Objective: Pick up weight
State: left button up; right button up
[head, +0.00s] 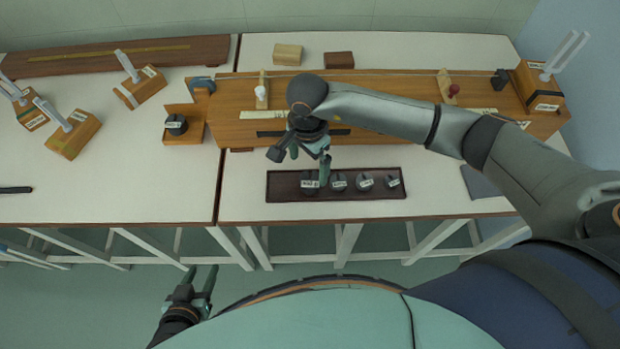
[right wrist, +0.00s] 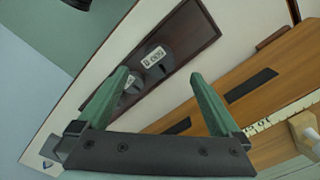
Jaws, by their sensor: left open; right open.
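Several dark weights stand in a row in a dark wooden tray (head: 290,195) on the right bench: a leftmost weight (head: 309,187), a second weight (head: 339,182), a third weight (head: 364,183) and a small one at the right end. My right gripper (head: 310,166) is open and empty, above the tray's left part, close to the leftmost weight. In the right wrist view, a weight labelled 500 g (right wrist: 156,63) shows just beyond the fingertips, and another is partly hidden by a finger. My left gripper (head: 203,280) is open and empty, low in front of the benches.
Tuning forks on wooden boxes (head: 75,135) stand at the left and far right (head: 540,85). A grey pad (head: 482,182) lies right of the tray.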

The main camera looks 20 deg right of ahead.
aim_at(310, 179)
jog(key=f, duration=0.6)
jog(key=shift+d+f+p, duration=0.25)
jog(key=shift+f+p, duration=0.05)
jog(key=shift+p, duration=0.05)
grip_shut()
dwell(0.6)
jog(key=shift+r, duration=0.1)
